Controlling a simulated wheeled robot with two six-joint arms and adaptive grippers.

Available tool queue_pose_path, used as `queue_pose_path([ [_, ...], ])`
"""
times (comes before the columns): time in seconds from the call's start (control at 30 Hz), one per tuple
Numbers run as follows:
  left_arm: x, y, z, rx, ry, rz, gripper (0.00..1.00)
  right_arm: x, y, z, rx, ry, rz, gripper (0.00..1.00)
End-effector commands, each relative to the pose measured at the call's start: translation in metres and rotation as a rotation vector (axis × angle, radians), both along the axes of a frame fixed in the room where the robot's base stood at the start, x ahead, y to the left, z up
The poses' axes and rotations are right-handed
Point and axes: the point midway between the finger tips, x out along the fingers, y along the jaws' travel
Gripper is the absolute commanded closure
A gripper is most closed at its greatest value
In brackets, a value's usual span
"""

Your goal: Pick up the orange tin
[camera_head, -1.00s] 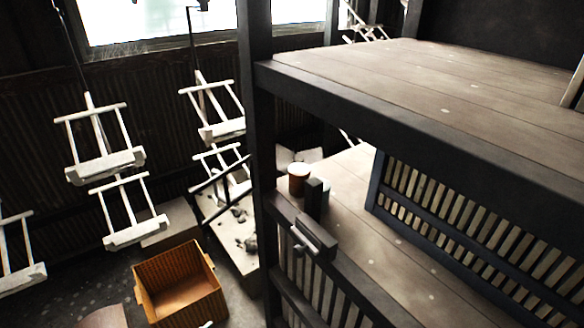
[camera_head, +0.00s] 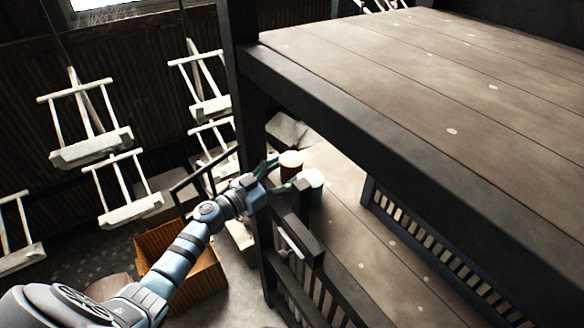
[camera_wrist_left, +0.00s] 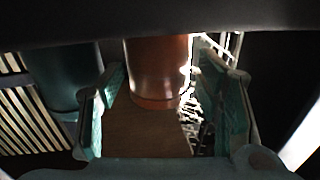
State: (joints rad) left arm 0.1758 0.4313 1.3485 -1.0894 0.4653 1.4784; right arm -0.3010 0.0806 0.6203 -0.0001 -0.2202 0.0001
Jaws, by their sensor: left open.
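The orange tin (camera_head: 291,169) stands upright on the lower wooden deck near its corner, its pale top showing in the head view. In the left wrist view the orange tin (camera_wrist_left: 158,72) lies ahead between the open fingers, with its upper part cut off by a dark band. My left gripper (camera_head: 287,173) is open at the tin, with a finger to each side. In the left wrist view my left gripper (camera_wrist_left: 163,92) shows gaps beside the tin; I cannot tell whether either finger touches it. My right gripper is not in view.
A green tin (camera_head: 315,188) stands close beside, just outside one finger; it also shows in the wrist view (camera_wrist_left: 62,75). A dark post and railing (camera_head: 298,232) border the deck. An upper deck (camera_head: 430,80) overhangs at right. A wooden crate (camera_head: 207,277) sits below; white hangers hang left.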

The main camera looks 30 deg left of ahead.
Motion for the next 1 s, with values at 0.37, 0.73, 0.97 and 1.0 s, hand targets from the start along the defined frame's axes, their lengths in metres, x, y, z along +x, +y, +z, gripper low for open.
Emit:
queue_pose_path([
  [0.37,0.008,-0.005,-0.002,0.0,0.001,-0.002,0.58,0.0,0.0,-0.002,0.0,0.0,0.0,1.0],
  [0.73,0.009,-0.005,-0.001,0.0,0.0,-0.002,0.85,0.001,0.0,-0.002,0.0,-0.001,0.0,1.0],
  [0.97,0.012,-0.007,0.019,0.001,-0.001,-0.003,0.85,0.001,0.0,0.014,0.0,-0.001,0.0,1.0],
  [1.0,0.012,-0.007,0.026,0.001,0.0,-0.003,0.85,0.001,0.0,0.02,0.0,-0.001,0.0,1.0],
])
